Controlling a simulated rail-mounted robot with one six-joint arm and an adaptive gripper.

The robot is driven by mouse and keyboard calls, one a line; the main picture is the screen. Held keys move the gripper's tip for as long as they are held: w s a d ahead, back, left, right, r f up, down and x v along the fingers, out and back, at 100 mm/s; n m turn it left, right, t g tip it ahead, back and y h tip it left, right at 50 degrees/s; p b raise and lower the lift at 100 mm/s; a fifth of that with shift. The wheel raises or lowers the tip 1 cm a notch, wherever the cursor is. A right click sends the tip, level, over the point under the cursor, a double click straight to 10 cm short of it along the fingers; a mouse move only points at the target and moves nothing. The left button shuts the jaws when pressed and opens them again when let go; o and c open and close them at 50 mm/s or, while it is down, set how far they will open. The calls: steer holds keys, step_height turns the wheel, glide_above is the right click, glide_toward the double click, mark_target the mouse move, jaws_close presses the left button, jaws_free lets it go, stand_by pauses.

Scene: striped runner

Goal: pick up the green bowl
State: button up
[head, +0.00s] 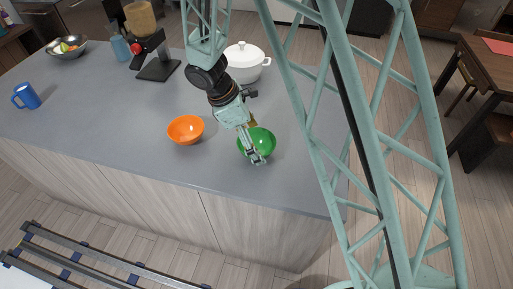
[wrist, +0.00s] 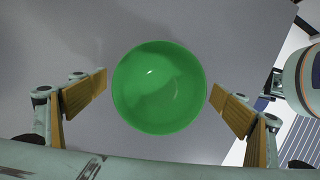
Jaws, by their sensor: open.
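The green bowl (head: 264,141) stands upright on the grey counter, near its front edge, in the head view. My gripper (head: 256,157) is over it and hides part of its left side. In the wrist view the empty green bowl (wrist: 159,88) lies midway between the two yellow-padded fingers of my gripper (wrist: 161,94). The fingers are spread wide, with a gap on each side of the rim. I cannot tell the exact height of the fingertips relative to the rim.
An orange bowl (head: 186,130) stands left of the green bowl on the counter (head: 100,112). A white lidded pot (head: 245,66) is behind. The counter between is clear.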

steer(key=shift+c, duration=0.2)
stand_by(0.3)
steer(key=c, duration=1.1)
steer(key=shift+o, duration=0.2)
steer(key=shift+r, duration=0.15)
steer(key=shift+r, duration=1.5)
steer(key=shift+s+a+r, duration=0.2)
steer(key=shift+s, duration=0.05)
steer(key=s+a+r, duration=0.1)
steer(key=s+a, duration=0.8)
steer(key=s, duration=0.3)
steer(key=shift+a+r, duration=0.15)
steer(key=shift+a, duration=0.25)
